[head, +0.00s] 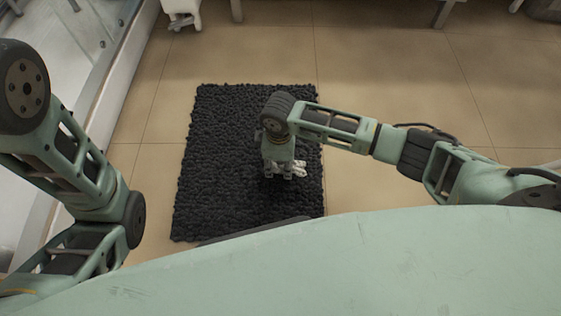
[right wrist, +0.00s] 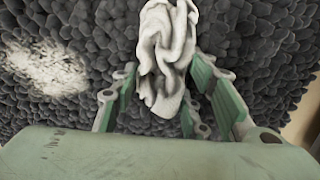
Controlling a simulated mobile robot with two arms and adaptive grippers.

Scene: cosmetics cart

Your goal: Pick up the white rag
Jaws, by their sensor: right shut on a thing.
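The white rag (right wrist: 168,52) is crumpled and hangs between the fingers of my right gripper (right wrist: 165,98) in the right wrist view. The gripper is shut on it. In the head view my right gripper (head: 284,174) points down over the dark mat, and a small white part of the rag (head: 300,168) shows beside its fingers. The rest of the rag is hidden there by the gripper. I cannot tell how far the rag is from the mat. My left arm shows at the left of the head view, but its gripper is not seen.
A black, rough-textured mat (head: 220,150) lies on the beige tiled floor (head: 400,75). A pale patch (right wrist: 48,66) shows on the mat in the right wrist view. White furniture (head: 183,10) stands at the top left. The floor right of the mat is clear.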

